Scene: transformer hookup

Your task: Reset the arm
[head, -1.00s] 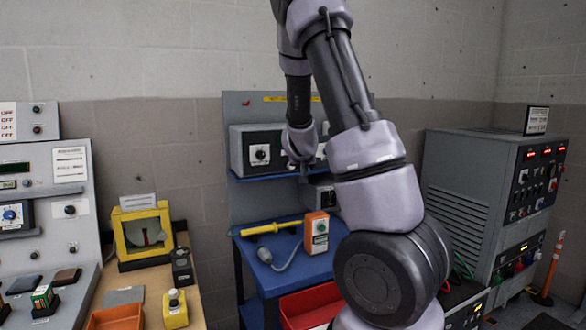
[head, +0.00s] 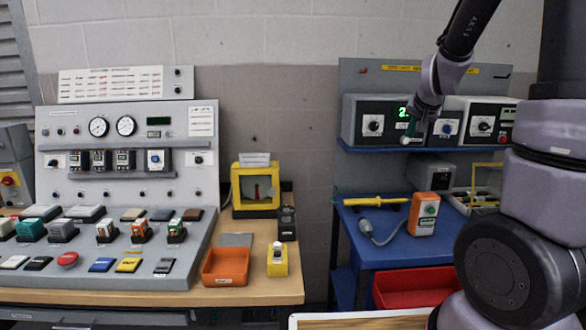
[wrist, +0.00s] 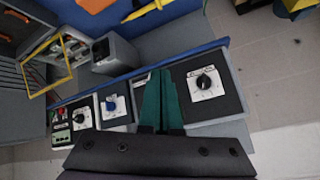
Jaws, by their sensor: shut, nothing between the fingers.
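My gripper (head: 410,131) hangs at the end of my arm in the head view, in front of the instruments on the blue bench's upper shelf. In the wrist view its green fingers (wrist: 162,98) are together with nothing between them. They point toward the row of instruments, beside a dial unit (wrist: 205,85) with a black knob. That unit shows in the head view as a grey box (head: 372,122) with a lit green display, partly covered by my gripper. I cannot tell whether the fingers touch anything.
A control console (head: 120,190) stands left on a wooden desk, with an orange tray (head: 225,266) and a yellow-framed box (head: 255,189).

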